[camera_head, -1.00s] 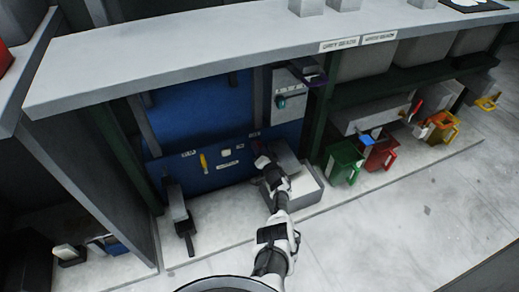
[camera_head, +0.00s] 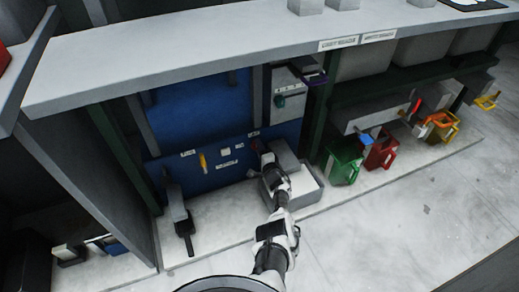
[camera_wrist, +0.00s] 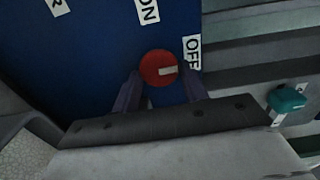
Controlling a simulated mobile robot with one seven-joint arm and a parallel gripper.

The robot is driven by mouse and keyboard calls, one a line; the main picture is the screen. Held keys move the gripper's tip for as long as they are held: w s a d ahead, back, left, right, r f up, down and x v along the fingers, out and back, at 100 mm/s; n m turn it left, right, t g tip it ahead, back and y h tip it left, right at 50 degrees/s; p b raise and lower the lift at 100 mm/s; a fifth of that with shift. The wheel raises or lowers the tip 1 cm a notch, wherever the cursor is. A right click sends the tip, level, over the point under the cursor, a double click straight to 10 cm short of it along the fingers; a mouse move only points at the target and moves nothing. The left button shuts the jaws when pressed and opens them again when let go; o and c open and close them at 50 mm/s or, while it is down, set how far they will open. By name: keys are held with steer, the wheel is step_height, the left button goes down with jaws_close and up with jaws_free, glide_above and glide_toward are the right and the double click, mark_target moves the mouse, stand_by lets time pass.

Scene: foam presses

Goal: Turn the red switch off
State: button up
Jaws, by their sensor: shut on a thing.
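The red switch (camera_wrist: 152,62) is a round red knob on a blue panel (camera_wrist: 100,45) in the wrist view. Its white mark points right, toward the side with the OFF label (camera_wrist: 193,52). The ON label (camera_wrist: 148,10) is above the knob. My gripper (camera_wrist: 161,80) has one purple finger on each side of the knob and is shut on it. In the head view my gripper (camera_head: 257,145) reaches the right part of the blue panel, and the knob cannot be made out there.
A yellow handle (camera_head: 203,162) is left of my gripper on the panel. A grey unit with a teal knob (camera_head: 281,101) is above. Green (camera_head: 345,165) and red (camera_head: 379,155) containers stand to the right. The front floor is clear.

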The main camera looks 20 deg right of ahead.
steer(key=shift+f, duration=0.1)
stand_by(0.3)
steer(key=o, duration=0.9)
steer(key=shift+s, duration=0.1)
steer(key=s+p, duration=0.4)
steer(key=s, duration=0.3)
steer(key=s+p, duration=0.5)
steer(key=s, duration=0.1)
steer(key=shift+s+d, duration=0.2)
steer(key=shift+s, duration=0.15)
